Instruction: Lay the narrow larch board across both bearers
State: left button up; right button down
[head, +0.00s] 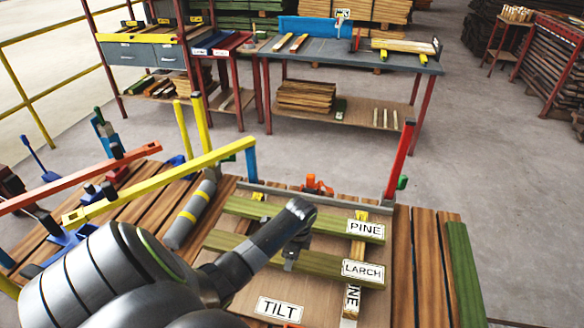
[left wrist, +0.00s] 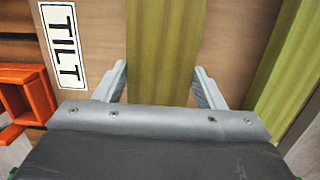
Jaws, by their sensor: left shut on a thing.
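The green-yellow board labelled LARCH (head: 330,264) lies crosswise over the plywood panel in the head view. My left gripper (head: 290,262) is over its middle and shut on it; in the left wrist view the fingers (left wrist: 160,85) sit either side of the larch board (left wrist: 167,30). Its right end passes above a pale yellow bearer (head: 358,250). A second yellow bearer piece (head: 258,196) shows at the left, mostly hidden; I cannot tell contact there. A board labelled PINE (head: 310,218) lies parallel behind it, also seen in the left wrist view (left wrist: 285,70). My right gripper is out of view.
A TILT label (head: 279,309) is on the plywood (head: 230,290). A yellow bar (head: 160,180) and an orange bar (head: 80,177) extend at the left. A red post (head: 400,160) stands behind right. A grey bench (head: 350,58) stands farther back, with open floor between.

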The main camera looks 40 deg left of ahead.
pick_arm(q)
jog(key=shift+f, duration=0.1)
jog(key=o, duration=1.4)
jog(key=r, duration=0.4)
jog(key=d+r, duration=0.1)
jog(key=r, duration=0.7)
jog(key=shift+w+d+r, duration=0.15)
jog(key=shift+w, duration=0.15)
